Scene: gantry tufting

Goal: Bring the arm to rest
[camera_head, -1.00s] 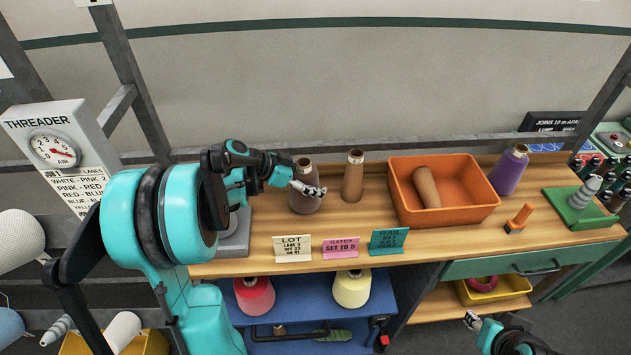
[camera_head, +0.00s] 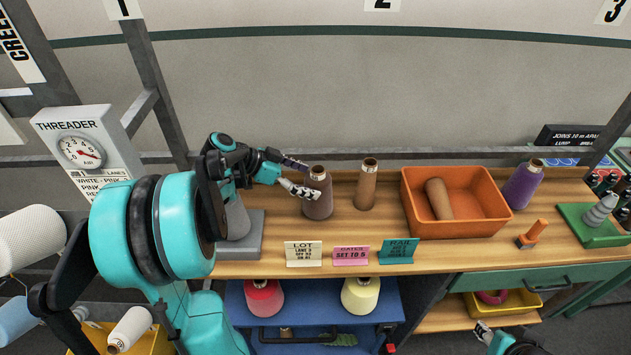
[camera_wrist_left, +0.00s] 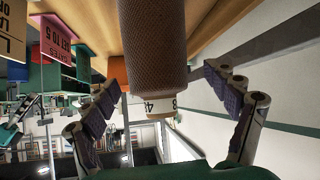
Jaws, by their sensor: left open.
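My left gripper (camera_head: 303,177) is open at the mauve-brown yarn cone (camera_head: 319,203), which stands upright on the wooden bench (camera_head: 285,225). In the head view one finger shows in front of the cone and the other by its top. In the left wrist view the cone (camera_wrist_left: 154,55) lies between the spread fingers of the left gripper (camera_wrist_left: 165,112), with gaps at both sides. My right gripper (camera_head: 483,332) shows only partly at the bottom right, below the bench; its opening is too small to tell.
A tan cone (camera_head: 366,187) stands just right of the mauve-brown one. An orange bin (camera_head: 475,228) holds another cone. Three small signs, LOT (camera_head: 303,254), GATES (camera_head: 351,255) and RAIL (camera_head: 398,251), line the front edge. A grey threader (camera_head: 90,140) stands left.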

